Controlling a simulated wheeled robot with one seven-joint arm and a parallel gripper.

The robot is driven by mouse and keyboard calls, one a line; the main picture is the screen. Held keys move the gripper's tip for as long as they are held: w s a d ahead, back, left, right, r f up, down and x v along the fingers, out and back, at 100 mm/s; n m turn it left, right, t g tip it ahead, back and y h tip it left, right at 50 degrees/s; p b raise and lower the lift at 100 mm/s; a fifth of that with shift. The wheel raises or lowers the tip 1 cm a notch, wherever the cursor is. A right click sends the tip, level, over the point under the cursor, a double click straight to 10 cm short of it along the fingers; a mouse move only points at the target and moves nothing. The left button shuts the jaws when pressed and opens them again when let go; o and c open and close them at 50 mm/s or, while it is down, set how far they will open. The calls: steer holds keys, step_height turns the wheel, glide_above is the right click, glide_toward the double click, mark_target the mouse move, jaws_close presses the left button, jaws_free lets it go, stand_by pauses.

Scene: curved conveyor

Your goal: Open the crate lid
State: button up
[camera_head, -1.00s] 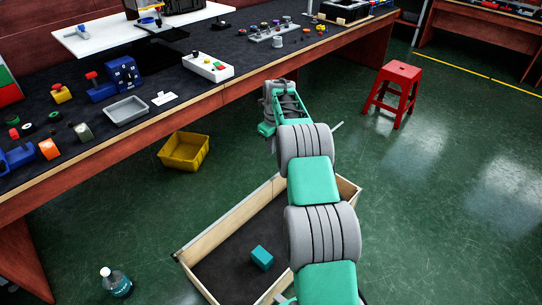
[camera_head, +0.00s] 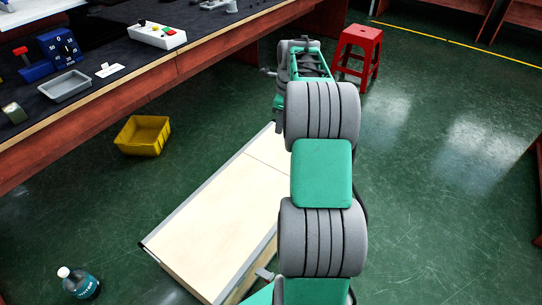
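The crate (camera_head: 215,225) stands on the green floor at lower middle. Its top shows as a flat pale wooden panel with grey metal edging, lying across the crate, so the inside is hidden. My arm passes in front of the crate's right side and hides part of it. The far end of my arm, with my gripper (camera_head: 285,62), is beyond the crate's far end in the picture. The fingers cannot be made out, nor whether they touch anything.
A yellow bin (camera_head: 142,136) stands on the floor left of the crate. A bottle (camera_head: 79,284) stands at lower left. A red stool (camera_head: 357,55) stands beyond my arm at right. A long workbench (camera_head: 115,95) runs along the upper left. The floor at right is clear.

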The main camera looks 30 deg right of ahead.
step_height(320, 180, down, 12)
steer(key=w+a+n+b, duration=0.1)
steer(key=a+n+b, duration=0.1)
steer(key=n, duration=1.2)
steer(key=shift+w+a+n, duration=0.25)
steer(key=shift+w+n, duration=0.05)
steer(key=shift+w, duration=0.1)
steer(key=shift+c, duration=0.4)
jaws_close()
steer(key=shift+o, duration=0.4)
jaws_free()
